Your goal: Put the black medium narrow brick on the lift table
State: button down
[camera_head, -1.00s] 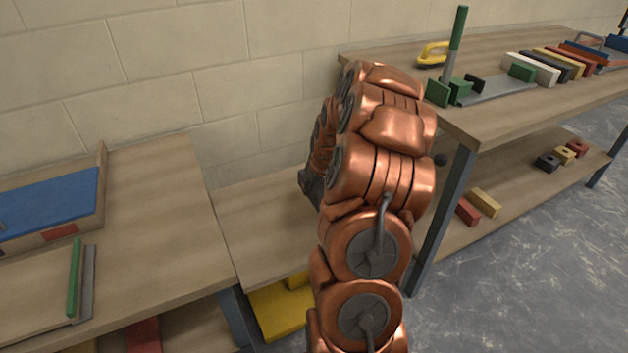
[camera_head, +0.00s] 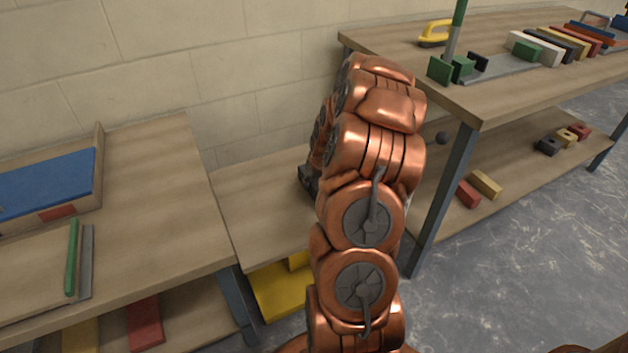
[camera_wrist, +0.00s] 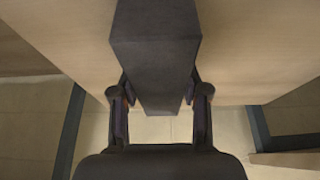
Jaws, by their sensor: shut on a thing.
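The black medium narrow brick (camera_wrist: 155,55) is held between the two fingers of my gripper (camera_wrist: 162,92) in the wrist view. It extends from the fingers over a pale wooden surface; I cannot tell whether it touches that surface. The lift table (camera_head: 262,195) appears to be the low wooden top with yellow parts (camera_head: 278,290) beneath it, between the two benches in the head view. My copper arm covers its right side.
The left bench (camera_head: 165,190) holds a blue-filled tray (camera_head: 48,183) and a green-handled tool (camera_head: 72,257). A block wall stands behind.

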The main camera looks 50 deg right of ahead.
jog(key=shift+f, duration=0.4)
dwell(0.3)
jog(key=shift+c, duration=2.4)
grip_release()
jog(key=shift+r, duration=0.1)
jog(key=shift+v, duration=5.85)
jog(key=s+a+r+n+g+y+p, duration=0.1)
jog(key=s+a+r+p, duration=0.1)
jog(key=a+r+p, duration=0.65)
jog(key=s+a+r+n+g+y+p, duration=0.1)
jog(key=s+a+r+p, duration=0.25)
jog(key=a+r, duration=0.85)
jog(key=s+a+r+n+g+p, duration=0.1)
jog(key=s+a+r+g+p, duration=0.1)
jog(key=s+a+r+p, duration=0.5)
jog(key=s+a+r+g+p, duration=0.2)
jog(key=s+a+r+p, duration=0.6)
jog(key=s+r, duration=0.3)
jog(key=s+p, duration=0.1)
jog(key=s, duration=0.1)
jog(key=shift+s+a+n+h, duration=0.25)
jog(key=shift+n+h, duration=0.05)
jog(key=shift+n, duration=0.1)
